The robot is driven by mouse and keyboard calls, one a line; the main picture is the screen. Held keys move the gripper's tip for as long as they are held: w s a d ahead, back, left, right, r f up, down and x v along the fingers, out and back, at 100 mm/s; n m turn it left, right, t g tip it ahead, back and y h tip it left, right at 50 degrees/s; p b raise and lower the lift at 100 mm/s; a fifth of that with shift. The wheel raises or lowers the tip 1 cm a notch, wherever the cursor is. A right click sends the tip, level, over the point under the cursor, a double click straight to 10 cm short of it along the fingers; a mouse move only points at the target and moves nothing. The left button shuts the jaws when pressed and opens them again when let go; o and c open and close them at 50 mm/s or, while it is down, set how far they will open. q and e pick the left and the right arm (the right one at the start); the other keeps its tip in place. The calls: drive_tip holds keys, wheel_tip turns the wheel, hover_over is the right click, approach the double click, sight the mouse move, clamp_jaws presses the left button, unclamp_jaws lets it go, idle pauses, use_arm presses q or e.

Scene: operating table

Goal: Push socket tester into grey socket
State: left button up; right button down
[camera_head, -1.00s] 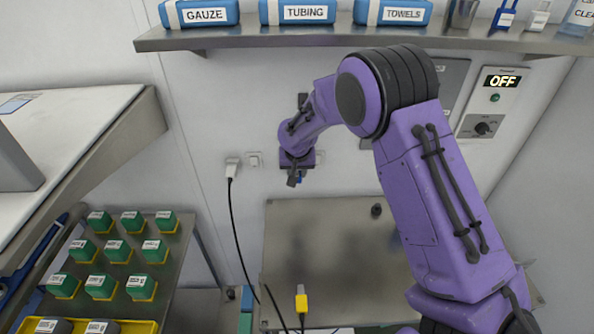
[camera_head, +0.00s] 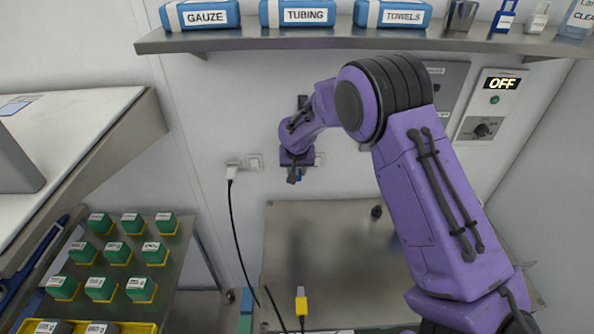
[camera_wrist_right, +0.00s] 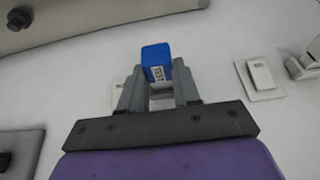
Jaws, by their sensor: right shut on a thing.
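My left gripper is not in view.
A white plug (camera_head: 232,171) with a black cable and a wall switch (camera_head: 255,162) are left of the gripper. A shelf (camera_head: 350,40) with packs and bottles is above. A metal table (camera_head: 330,250) is below. A panel (camera_head: 491,104) reads OFF. Green-topped boxes fill a left rack (camera_head: 178,245).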

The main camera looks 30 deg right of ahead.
drive_tip(key=shift+w+d, duration=0.25)
drive_tip(key=shift+w, duration=0.15)
drive_tip(key=shift+w, duration=0.1)
drive_tip(key=c, duration=0.7)
unclamp_jaws()
drive_tip(key=shift+w+d, duration=0.15)
drive_tip(key=shift+c, duration=0.2)
drive_tip(key=b+v, duration=0.3)
drive_tip(key=v, duration=0.7)
drive_tip(key=shift+r, duration=0.2)
